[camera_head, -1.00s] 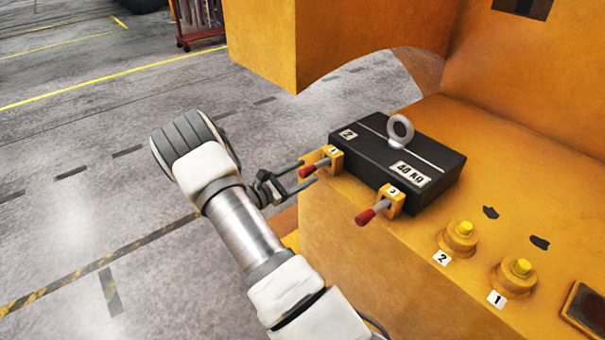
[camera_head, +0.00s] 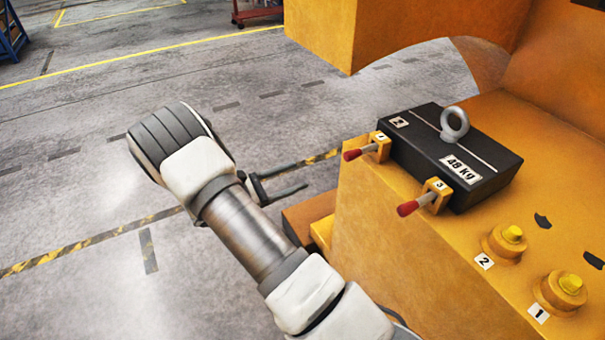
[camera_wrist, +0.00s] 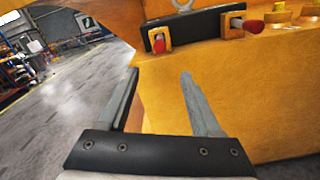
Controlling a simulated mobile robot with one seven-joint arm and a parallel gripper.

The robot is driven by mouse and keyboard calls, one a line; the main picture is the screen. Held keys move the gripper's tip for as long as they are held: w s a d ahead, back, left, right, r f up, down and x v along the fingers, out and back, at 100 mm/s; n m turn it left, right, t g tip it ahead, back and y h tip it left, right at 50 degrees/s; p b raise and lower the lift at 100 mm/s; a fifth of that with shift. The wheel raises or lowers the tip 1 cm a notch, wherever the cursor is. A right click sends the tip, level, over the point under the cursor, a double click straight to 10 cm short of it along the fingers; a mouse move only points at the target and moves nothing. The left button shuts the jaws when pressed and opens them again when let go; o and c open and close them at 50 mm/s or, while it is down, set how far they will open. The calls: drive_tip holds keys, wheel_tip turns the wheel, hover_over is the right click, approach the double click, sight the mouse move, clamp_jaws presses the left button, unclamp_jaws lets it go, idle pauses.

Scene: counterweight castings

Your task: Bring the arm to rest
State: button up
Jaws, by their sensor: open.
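My gripper (camera_head: 296,179) is open and empty in the head view, left of the yellow machine body (camera_head: 400,245) and clear of it, with the grey floor behind. In the wrist view its two grey fingers (camera_wrist: 160,95) stand apart with only the yellow surface and floor between and beyond them. My arm reaches up from the bottom of the head view. A black casting (camera_head: 420,150) with a ring on top and a 48 KG label lies on the yellow ledge. Two red-tipped pins in yellow brackets sit at its near side, the left pin (camera_head: 358,153) and the right pin (camera_head: 412,206).
Two yellow knobs marked 2 (camera_head: 508,240) and 1 (camera_head: 563,290) stand on the ledge at the right. A yellow block (camera_head: 330,30) hangs at the top. A brown step (camera_head: 300,215) juts from the machine near my gripper. Open floor lies to the left.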

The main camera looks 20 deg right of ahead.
idle(0.5)
drive_tip(key=s+r+m+g+y, duration=0.4)
drive_tip(key=s+r+m+y, duration=0.5)
drive_tip(key=s+r, duration=0.3)
drive_tip(key=s+a+r+m+t+y, duration=0.6)
drive_tip(key=s+a+r+t+y, duration=0.2)
drive_tip(key=s, duration=0.5)
drive_tip(key=shift+s+a+r+y, duration=0.25)
drive_tip(key=shift+a+r+y, duration=0.25)
drive_tip(key=shift+r, duration=0.35)
